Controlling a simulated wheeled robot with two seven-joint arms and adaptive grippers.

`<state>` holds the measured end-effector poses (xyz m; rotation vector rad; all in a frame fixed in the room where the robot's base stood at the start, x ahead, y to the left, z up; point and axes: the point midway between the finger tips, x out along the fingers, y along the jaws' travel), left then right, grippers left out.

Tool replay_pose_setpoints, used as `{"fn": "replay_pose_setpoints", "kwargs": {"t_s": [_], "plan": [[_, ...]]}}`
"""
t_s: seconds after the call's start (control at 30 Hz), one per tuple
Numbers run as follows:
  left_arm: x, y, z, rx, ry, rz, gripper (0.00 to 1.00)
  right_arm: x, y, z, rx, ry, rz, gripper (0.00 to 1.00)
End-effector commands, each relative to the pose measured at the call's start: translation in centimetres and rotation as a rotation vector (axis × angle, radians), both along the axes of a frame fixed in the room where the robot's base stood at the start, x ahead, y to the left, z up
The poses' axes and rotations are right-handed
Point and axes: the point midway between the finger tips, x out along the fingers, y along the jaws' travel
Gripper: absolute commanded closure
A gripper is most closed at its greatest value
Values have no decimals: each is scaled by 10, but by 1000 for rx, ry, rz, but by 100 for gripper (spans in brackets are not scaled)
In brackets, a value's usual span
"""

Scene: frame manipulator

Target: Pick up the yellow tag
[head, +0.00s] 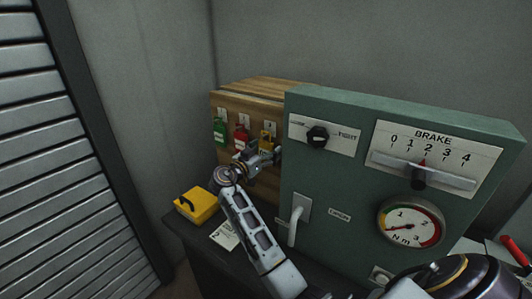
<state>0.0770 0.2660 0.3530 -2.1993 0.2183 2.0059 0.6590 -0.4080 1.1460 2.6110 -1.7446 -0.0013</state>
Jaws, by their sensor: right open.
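The yellow tag (266,138) hangs third in a row on the front of a wooden board (225,108), under a number plate. A red tag (241,137) and a green tag (219,131) hang to its left. My right gripper (268,156) is at the yellow tag's lower part and partly covers it. Its jaws are open; whether they touch the tag cannot be told. My left gripper is not in view.
A green brake panel (345,185) with a black knob (318,136), lever, gauge and white handle (297,220) stands close right of the board. A yellow case (197,205) and a paper (225,236) lie on the dark table, lower left. A slatted shutter (45,160) is far left.

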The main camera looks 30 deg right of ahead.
Motion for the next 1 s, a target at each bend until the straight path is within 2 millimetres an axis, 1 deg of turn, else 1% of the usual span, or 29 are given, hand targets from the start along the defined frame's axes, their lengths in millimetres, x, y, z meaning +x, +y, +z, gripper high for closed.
{"fn": "replay_pose_setpoints", "kwargs": {"t_s": [0.07, 0.4, 0.77, 1.0], "plan": [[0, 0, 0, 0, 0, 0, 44, 0, 0, 0, 0, 0, 0, 21], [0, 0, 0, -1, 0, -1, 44, 0, 0, 0, 0, 0, 0, 65], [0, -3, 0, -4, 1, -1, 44, 0, -1, 1, -1, -1, 0, 66], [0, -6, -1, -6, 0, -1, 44, 3, -9, 8, 0, -3, 2, 66]]}}
